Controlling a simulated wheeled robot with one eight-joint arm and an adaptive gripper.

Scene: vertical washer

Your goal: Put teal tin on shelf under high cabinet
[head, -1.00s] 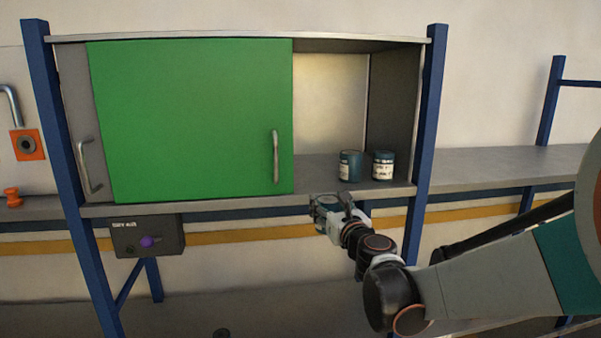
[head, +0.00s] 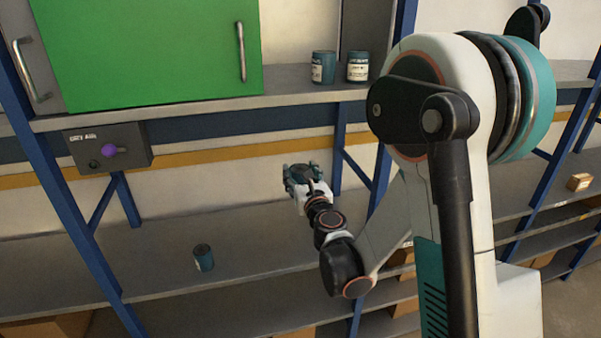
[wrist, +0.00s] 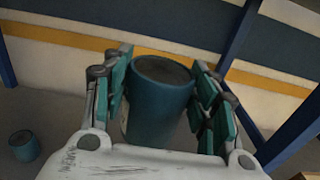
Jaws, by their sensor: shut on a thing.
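My gripper (head: 299,174) is shut on a teal tin (wrist: 160,98), which stands roughly upright between the pads in the wrist view. In the head view the fingers mostly hide this tin. The gripper is below the cabinet (head: 155,48) and appears above the lower shelf (head: 150,248); its exact height is hard to tell. Another teal tin (head: 203,257) stands on that shelf to the left, and it also shows in the wrist view (wrist: 24,145). Two labelled teal tins, one left (head: 323,68) and one right (head: 357,67), stand in the cabinet's open right part.
A green sliding door (head: 150,45) covers the cabinet's left part. A dark control box (head: 108,148) with a purple knob hangs below it. Blue posts (head: 68,195) frame the rack. The lower shelf is bare between the standing tin and my arm. Cardboard boxes (head: 45,328) sit lower down.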

